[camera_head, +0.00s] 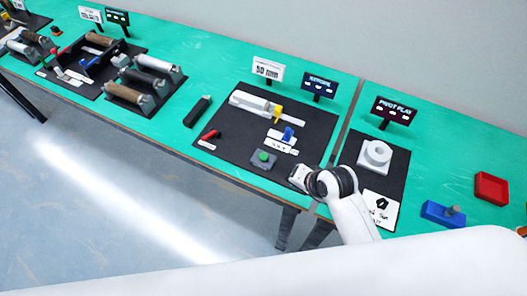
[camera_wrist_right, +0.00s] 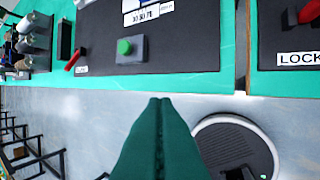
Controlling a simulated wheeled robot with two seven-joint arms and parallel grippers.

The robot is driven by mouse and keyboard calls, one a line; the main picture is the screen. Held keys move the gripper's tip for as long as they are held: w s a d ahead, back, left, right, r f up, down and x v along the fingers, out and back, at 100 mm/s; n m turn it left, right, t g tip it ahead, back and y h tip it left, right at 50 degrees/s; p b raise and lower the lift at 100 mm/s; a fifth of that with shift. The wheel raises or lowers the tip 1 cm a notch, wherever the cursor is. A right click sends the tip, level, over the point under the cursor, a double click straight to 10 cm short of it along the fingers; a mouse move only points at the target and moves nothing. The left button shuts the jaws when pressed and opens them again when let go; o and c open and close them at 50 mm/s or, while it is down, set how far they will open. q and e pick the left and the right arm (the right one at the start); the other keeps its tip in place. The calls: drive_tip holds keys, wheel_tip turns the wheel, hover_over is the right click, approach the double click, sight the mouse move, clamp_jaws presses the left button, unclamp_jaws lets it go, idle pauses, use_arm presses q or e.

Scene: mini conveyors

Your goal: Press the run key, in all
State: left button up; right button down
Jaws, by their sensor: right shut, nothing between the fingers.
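A round green key (camera_head: 264,156) sits on a small grey box (camera_head: 262,162) near the front edge of a black mat. In the right wrist view the green key (camera_wrist_right: 125,46) on its grey box (camera_wrist_right: 131,57) shows ahead of my fingers, apart from them. My right gripper (camera_head: 299,176) is at the table's front edge, to the right of the key. In the right wrist view its two green fingers (camera_wrist_right: 160,102) are shut together with nothing between them, over the floor. No lettering can be read on the key. My left gripper is not in view.
The black mat (camera_head: 228,131) also holds a red lever (camera_head: 209,135), a blue switch (camera_head: 288,134) and a white cylinder with a yellow part. Signs stand behind.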

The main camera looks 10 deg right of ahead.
drive_tip(key=w+a+m+t+y, duration=0.1)
drive_tip(key=w+a+m, duration=0.2)
drive_tip(key=w+m, duration=0.3)
drive_tip(key=w+a+m+t+y, duration=0.1)
drive_tip(key=w+a+m, duration=0.2)
drive_tip(key=w+m, duration=0.3)
drive_tip(key=w, duration=0.4)
drive_tip(key=shift+w+r+y, duration=0.2)
drive_tip(key=shift+r+y, duration=0.05)
drive_tip(key=shift+y, duration=0.05)
drive_tip(key=b, duration=0.7)
hover_over(266, 159)
wheel_tip(266, 159, down, 7)
drive_tip(key=shift+r, duration=0.1)
drive_tip(key=shift+f, duration=1)
drive_tip(key=shift+f, duration=0.1)
